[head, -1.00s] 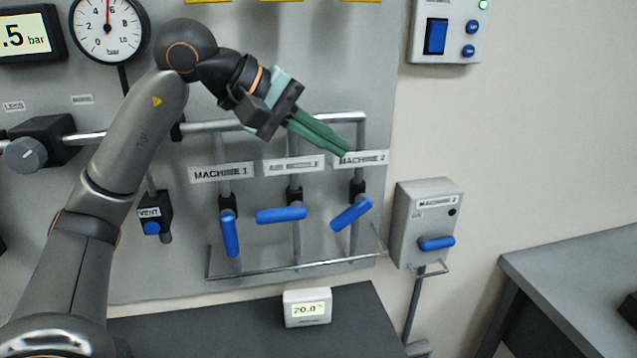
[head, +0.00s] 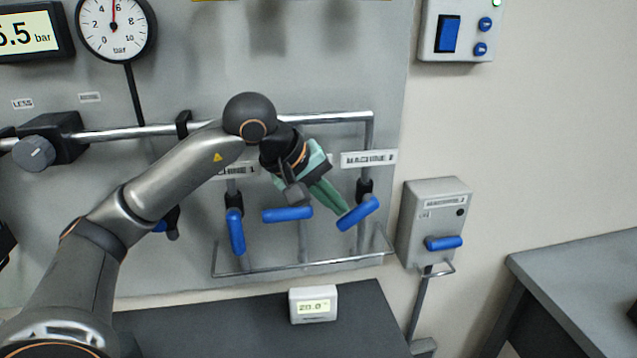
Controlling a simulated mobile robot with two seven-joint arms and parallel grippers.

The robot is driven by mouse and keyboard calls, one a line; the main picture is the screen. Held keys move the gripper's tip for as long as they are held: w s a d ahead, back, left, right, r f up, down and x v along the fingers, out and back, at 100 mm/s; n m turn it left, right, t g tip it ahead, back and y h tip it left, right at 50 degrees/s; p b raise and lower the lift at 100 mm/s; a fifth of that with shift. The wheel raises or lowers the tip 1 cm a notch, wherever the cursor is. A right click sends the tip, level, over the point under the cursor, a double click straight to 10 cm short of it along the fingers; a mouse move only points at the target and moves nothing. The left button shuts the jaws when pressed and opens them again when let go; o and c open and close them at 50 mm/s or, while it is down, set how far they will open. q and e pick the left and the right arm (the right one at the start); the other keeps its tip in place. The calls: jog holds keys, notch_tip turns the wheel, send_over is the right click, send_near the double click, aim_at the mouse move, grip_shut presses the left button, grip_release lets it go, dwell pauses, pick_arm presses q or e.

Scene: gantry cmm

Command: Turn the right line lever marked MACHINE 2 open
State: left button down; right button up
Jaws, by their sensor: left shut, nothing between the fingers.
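The right line lever (head: 358,213) is a blue handle on a black valve below the label MACHINE 2 (head: 369,159). It is tilted, with its right end higher than its left. My left gripper (head: 344,211), with green fingers, is shut and empty. Its fingertips are at the lever's lower left part; I cannot tell whether they touch it. My right gripper is not in view.
A blue middle lever (head: 287,214) lies nearly level just left of my fingers. A blue left lever (head: 236,231) hangs down. A metal rail (head: 300,267) runs below the levers. A grey box (head: 433,217) with a blue handle is at the right.

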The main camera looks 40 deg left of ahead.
aim_at(343, 224)
pick_arm(q)
jog(key=shift+x, duration=0.9)
jog(key=shift+f+b, duration=0.45)
jog(key=shift+b, duration=0.1)
jog(key=shift+f+b, duration=0.85)
jog(key=shift+b, duration=0.15)
jog(key=shift+w+d+f+b, duration=0.1)
jog(key=shift+w+f+b, duration=0.05)
jog(key=shift+f+b, duration=0.25)
jog(key=shift+r, duration=0.1)
